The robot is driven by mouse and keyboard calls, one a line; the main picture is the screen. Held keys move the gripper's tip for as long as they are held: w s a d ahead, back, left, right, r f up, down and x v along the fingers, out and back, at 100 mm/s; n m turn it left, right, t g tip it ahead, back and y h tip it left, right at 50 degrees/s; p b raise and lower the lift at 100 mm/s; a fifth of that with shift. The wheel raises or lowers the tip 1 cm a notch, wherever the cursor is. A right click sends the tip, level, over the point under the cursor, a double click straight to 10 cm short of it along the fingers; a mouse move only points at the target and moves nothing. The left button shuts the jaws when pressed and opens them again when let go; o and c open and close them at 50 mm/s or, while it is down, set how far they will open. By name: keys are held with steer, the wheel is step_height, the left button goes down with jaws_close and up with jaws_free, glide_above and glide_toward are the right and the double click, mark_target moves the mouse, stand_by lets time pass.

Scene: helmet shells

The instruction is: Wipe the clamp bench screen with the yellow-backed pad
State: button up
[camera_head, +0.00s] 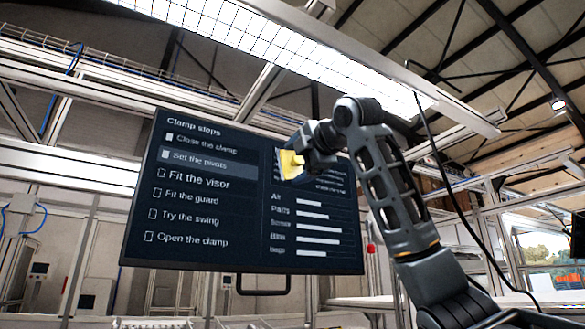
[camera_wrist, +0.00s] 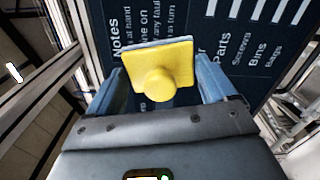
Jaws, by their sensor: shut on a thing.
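The clamp bench screen (camera_head: 225,240) is a dark panel headed "Clamp steps", with a checklist at left and bars at right. It also shows in the wrist view (camera_wrist: 240,85), seen rotated. My gripper (camera_head: 299,160) is at the upper right part of the screen, over the notes text. It is shut on the yellow-backed pad (camera_head: 288,165). In the wrist view the pad (camera_wrist: 170,60) sits between the blue fingers of my gripper (camera_wrist: 160,80), its round knob towards me and a pale edge towards the screen. I cannot tell whether the pad touches the screen.
A handle (camera_head: 264,291) hangs under the screen. A pale bench (camera_head: 500,299) is at the lower right, behind my arm. Metal frames stand around, and a lit ceiling panel (camera_head: 260,40) is overhead. A dark cable hangs beside my arm.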

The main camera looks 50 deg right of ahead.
steer(key=shift+s+a, duration=0.15)
steer(key=shift+s, duration=0.3)
steer(key=shift+b+v, duration=0.4)
steer(key=shift+v, duration=1.1)
